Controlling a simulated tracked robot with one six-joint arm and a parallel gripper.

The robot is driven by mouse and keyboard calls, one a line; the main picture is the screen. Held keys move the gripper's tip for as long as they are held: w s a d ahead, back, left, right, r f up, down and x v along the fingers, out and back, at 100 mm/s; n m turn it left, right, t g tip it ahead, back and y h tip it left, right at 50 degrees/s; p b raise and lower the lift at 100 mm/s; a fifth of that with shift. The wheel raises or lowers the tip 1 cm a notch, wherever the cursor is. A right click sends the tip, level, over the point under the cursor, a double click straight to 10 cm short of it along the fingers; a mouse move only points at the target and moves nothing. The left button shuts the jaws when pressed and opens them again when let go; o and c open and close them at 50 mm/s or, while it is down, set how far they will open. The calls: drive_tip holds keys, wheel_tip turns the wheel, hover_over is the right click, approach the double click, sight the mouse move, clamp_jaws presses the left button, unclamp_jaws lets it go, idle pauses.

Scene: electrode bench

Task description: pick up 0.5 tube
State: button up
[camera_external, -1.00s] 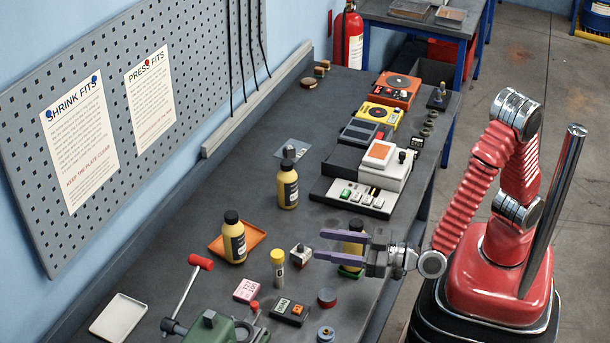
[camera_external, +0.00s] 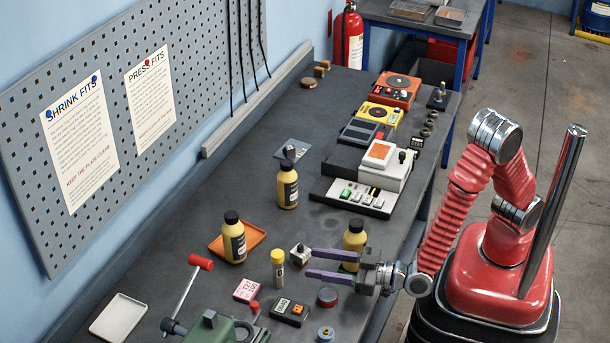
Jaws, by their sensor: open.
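A slim upright tube (camera_external: 278,272) with a yellow cap and a pale label stands on the bench; its label is too small to read, so I cannot confirm a 0.5 mark. My gripper (camera_external: 311,263) is open and empty. Its two purple fingers point left, with their tips a short way to the right of the tube and apart from it.
A small grey-white box with a black knob (camera_external: 300,254) stands near the fingertips. A yellow bottle (camera_external: 355,238) stands behind my fingers. Another bottle (camera_external: 234,240) is on an orange tray (camera_external: 258,238). A dark red round tin (camera_external: 327,297) sits in front.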

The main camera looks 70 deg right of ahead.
sight(276, 254)
drive_tip(key=w+a, duration=0.1)
drive_tip(key=w, duration=0.5)
drive_tip(key=shift+w, duration=0.15)
drive_tip(key=shift+a, duration=0.1)
drive_tip(key=shift+w+a, duration=0.25)
drive_tip(key=shift+w, duration=1.05)
drive_tip(key=shift+w+a, duration=0.2)
drive_tip(key=shift+w, duration=1.1)
drive_tip(key=shift+c, duration=0.4)
clamp_jaws()
